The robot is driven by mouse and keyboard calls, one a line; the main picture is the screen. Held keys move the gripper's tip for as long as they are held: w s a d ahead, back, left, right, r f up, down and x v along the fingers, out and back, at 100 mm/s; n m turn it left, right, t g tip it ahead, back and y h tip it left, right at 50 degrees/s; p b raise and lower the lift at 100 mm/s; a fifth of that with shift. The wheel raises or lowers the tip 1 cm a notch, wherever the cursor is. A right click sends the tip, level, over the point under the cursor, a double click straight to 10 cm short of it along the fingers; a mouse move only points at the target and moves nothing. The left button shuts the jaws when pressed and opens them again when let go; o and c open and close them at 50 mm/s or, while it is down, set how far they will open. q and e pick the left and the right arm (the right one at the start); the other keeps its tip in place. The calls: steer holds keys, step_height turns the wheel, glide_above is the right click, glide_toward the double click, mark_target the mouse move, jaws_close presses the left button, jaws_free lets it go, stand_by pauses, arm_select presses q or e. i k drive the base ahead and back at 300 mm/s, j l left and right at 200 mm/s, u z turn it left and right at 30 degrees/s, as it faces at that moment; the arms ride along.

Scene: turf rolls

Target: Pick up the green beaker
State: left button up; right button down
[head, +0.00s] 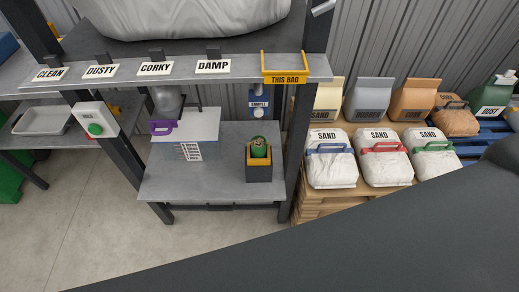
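A green, rounded vessel (259,147), which looks like the green beaker, sits in a dark box-shaped holder (259,172) with a yellow rim. The holder stands on the right part of the lower grey shelf (220,190) of the workbench. Only the upper part of the green vessel shows; its lower part is hidden in the holder. Neither of my grippers shows in the head view. A large dark shape, apparently one of my arm links, crosses the bottom and right of the view.
A purple-handled item (161,127) and a white board (190,124) are left of the holder. The upper shelf (134,70) overhangs the back, with a yellow-framed "THIS BAG" sign (285,80). Sand bags (331,170) on a pallet stand right of the bench leg.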

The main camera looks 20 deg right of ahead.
mark_target(258, 143)
steer(key=i+l+z, duration=0.25)
steer(key=l, duration=0.2)
steer(key=i+l+z, duration=0.2)
steer(key=i+l, duration=0.2)
